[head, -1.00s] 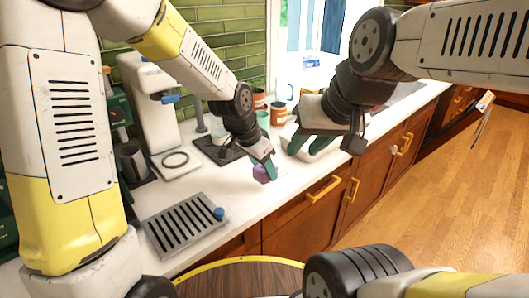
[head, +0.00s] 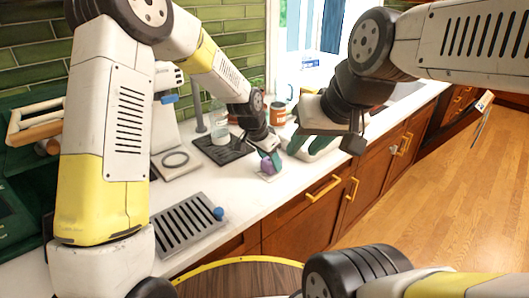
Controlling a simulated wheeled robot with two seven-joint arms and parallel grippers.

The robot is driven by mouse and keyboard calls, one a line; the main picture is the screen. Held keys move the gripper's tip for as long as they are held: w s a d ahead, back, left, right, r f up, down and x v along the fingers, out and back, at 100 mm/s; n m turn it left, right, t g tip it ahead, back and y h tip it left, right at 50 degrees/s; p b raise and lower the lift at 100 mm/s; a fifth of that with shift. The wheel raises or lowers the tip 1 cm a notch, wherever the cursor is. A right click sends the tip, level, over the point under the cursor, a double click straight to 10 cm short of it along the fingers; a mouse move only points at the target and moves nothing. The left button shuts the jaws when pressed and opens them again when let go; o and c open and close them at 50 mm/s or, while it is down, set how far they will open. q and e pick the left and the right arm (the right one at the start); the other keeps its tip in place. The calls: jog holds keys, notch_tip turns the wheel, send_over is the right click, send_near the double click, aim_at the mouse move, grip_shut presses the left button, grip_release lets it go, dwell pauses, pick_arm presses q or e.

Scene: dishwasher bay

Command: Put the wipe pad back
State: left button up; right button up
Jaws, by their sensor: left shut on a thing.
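My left gripper (head: 271,161) is shut on a small purple wipe pad (head: 266,167), low over the white counter, right of the black mat. A small pale patch shows just under the pad; I cannot tell whether the two touch. My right gripper (head: 309,146) is open over a white tray (head: 318,151) farther along the counter. Its fingers cover part of the tray, and nothing shows between them.
A slotted grey drip tray (head: 184,226) with a blue knob (head: 218,213) lies nearer. A glass (head: 219,136) stands on the black mat (head: 226,152). An orange-brown can (head: 277,115) stands behind. Yellow-handled cabinets (head: 322,190) front the counter.

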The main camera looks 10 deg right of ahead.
pick_arm(q)
jog(key=shift+f, duration=0.1)
jog(key=o, duration=1.3)
jog(key=v, duration=1.3)
jog(key=s+a+r+n+t, duration=0.1)
jog(key=s+a+r+n, duration=0.1)
jog(key=s+a+r, duration=0.3)
jog(key=s+a+r+n+t, duration=0.1)
jog(key=s+a+r+n, duration=0.15)
jog(key=a, duration=0.45)
jog(key=shift+s+a+r+n+t+y, duration=0.3)
jog(key=shift+s+a+n, duration=0.75)
jog(key=shift+s+a, duration=1)
jog(key=shift+s+a+r+n+t+y, duration=0.25)
jog(key=shift+s+a+n, duration=0.9)
jog(key=shift+s, duration=1.7)
jog(key=shift+s+a+r+n+t+y, duration=0.15)
jog(key=shift+s+a+r+n+t, duration=0.2)
jog(key=shift+s+a+n, duration=1.2)
jog(key=shift+s+a+m, duration=0.15)
jog(key=shift+s+m, duration=0.45)
jog(key=shift+s, duration=0.3)
